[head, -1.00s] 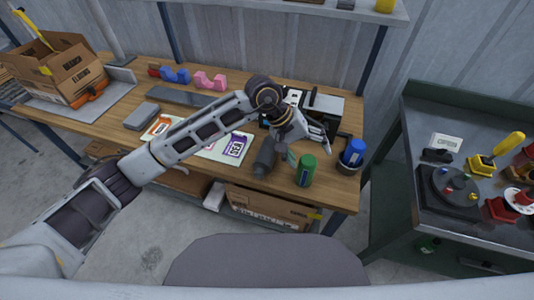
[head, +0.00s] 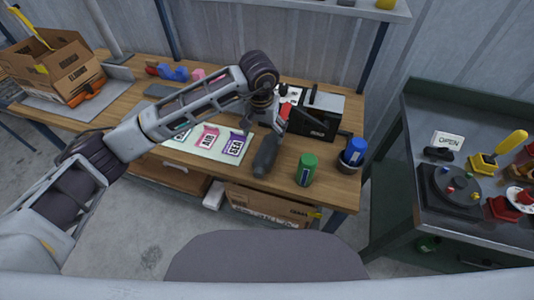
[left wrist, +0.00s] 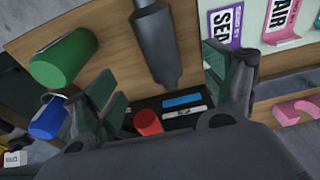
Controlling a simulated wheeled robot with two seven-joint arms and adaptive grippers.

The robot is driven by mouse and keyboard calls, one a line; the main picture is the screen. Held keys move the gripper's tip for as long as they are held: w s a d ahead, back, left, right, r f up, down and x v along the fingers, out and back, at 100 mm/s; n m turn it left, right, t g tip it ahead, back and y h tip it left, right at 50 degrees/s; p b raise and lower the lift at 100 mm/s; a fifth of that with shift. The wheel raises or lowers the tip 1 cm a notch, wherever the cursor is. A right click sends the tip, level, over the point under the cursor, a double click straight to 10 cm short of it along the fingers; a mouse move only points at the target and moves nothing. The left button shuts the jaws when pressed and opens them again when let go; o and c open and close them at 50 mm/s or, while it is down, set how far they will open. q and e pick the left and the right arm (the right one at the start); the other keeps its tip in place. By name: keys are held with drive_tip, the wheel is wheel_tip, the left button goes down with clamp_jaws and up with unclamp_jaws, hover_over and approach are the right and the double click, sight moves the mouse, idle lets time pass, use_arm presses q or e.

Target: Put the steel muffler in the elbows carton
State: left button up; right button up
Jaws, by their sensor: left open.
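The steel muffler (head: 265,156), a dark grey cylinder with a narrower end, is on the wooden workbench near its front edge. In the left wrist view the muffler (left wrist: 153,45) shows between the two finger lines, its narrow end towards the gripper. My left gripper (head: 273,124) is open, just behind the muffler, partly hidden by its own arm; its spread fingers (left wrist: 172,92) hold nothing. The elbows carton (head: 62,68), brown with open flaps, stands at the bench's far left. My right gripper is not in view.
A green can (head: 307,169) and a blue can (head: 354,151) stand right of the muffler. A black machine (head: 318,120) stands behind, with a red cylinder (left wrist: 148,122) near it. A label sheet (head: 217,150) lies left. An orange object (head: 87,92) lies before the carton.

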sight(266, 149)
use_arm(q)
drive_tip(key=shift+f, duration=0.7)
drive_tip(key=f, duration=0.4)
drive_tip(key=w+f, duration=0.1)
drive_tip(key=f, duration=0.1)
drive_tip(key=shift+d+p, duration=0.2)
drive_tip(key=shift+p, duration=0.1)
drive_tip(key=shift+w+f, duration=0.1)
drive_tip(key=shift+f, duration=0.35)
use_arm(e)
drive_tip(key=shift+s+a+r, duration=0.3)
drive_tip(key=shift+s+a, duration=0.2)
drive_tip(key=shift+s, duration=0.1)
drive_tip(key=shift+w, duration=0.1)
